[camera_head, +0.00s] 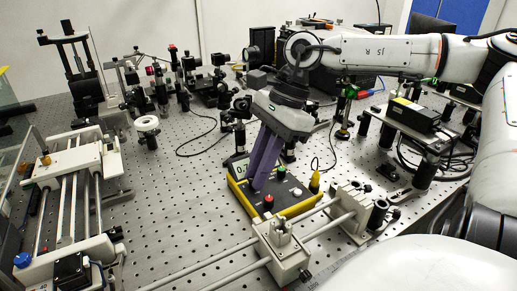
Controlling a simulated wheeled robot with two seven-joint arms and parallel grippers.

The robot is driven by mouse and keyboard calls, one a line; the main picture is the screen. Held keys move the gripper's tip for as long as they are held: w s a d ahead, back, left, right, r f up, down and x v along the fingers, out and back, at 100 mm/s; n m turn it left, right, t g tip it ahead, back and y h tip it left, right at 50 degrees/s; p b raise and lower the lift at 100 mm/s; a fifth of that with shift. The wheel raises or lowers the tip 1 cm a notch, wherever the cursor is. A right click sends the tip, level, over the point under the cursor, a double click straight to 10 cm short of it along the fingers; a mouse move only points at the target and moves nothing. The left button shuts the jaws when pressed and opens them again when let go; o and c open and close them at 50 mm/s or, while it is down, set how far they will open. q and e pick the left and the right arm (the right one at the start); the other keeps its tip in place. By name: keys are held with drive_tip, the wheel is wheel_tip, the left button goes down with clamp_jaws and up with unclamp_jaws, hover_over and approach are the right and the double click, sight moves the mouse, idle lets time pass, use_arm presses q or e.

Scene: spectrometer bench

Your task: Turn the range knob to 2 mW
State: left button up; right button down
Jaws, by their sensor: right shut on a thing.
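A meter box with a dark top and yellow edges (291,209) sits on the perforated bench near the middle of the view. Its small light display (240,170) is partly covered by my fingers. A red button (268,201) and a white button or knob (297,192) are on its top. My right gripper (259,184) reaches down from the upper right with its purple fingers on the box top, just behind the red button. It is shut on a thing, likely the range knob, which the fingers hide. The knob's setting is not readable. My left gripper is not in view.
A rail with a pale carriage (283,250) runs close in front. A slide assembly (75,165) fills the left. Optical mounts stand behind. Bare bench (180,220) lies left of the box.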

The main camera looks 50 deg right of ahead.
idle(0.4)
drive_tip(key=c, duration=1.7)
unclamp_jaws()
drive_tip(key=v, duration=1)
drive_tip(key=shift+r, duration=0.2)
